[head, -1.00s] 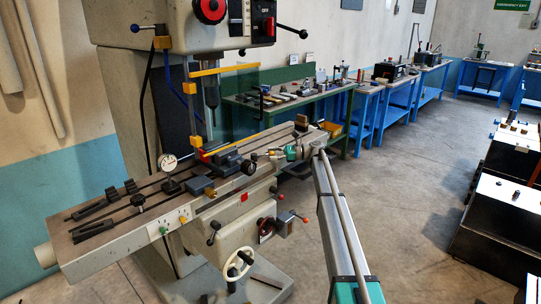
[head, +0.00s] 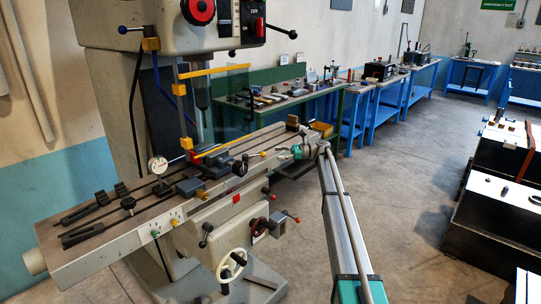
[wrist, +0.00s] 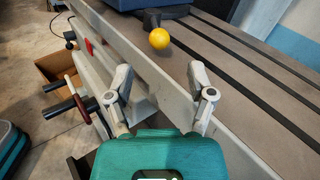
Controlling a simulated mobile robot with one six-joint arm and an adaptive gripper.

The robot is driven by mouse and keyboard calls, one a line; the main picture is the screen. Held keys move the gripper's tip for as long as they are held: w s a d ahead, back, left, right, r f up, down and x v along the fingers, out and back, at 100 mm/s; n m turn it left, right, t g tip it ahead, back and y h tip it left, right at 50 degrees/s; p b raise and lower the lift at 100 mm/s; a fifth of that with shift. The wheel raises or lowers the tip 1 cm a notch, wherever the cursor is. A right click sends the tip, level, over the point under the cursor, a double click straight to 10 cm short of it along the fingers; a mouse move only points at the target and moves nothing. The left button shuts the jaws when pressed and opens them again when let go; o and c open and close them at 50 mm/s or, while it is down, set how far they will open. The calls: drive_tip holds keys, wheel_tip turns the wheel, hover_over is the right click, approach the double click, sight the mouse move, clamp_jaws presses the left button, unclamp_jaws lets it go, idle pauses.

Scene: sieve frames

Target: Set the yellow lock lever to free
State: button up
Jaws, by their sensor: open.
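A round yellow knob (wrist: 158,38) shows in the wrist view, at the table's front edge beside a dark blue body. I take it to be the yellow lock lever's end; its shaft and setting cannot be made out. A small yellow spot (head: 263,154) near the gripper in the head view appears to be the same knob. My gripper (wrist: 160,78) is open and empty, its two fingers spread apart. The knob lies ahead of the fingertips, between them in the picture and not touching them. In the head view, my gripper (head: 285,154) is at the right end of the machine table.
The milling machine's long slotted table (head: 92,243) carries a vise (head: 217,163), a dial gauge (head: 158,165) and clamps. A white handwheel (head: 231,263) and dark-knobbed handles stick out below its front. The floor to the right (head: 400,190) is clear up to black machines.

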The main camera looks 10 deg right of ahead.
drive_tip(key=shift+w+d, duration=0.15)
drive_tip(key=shift+d, duration=2.4)
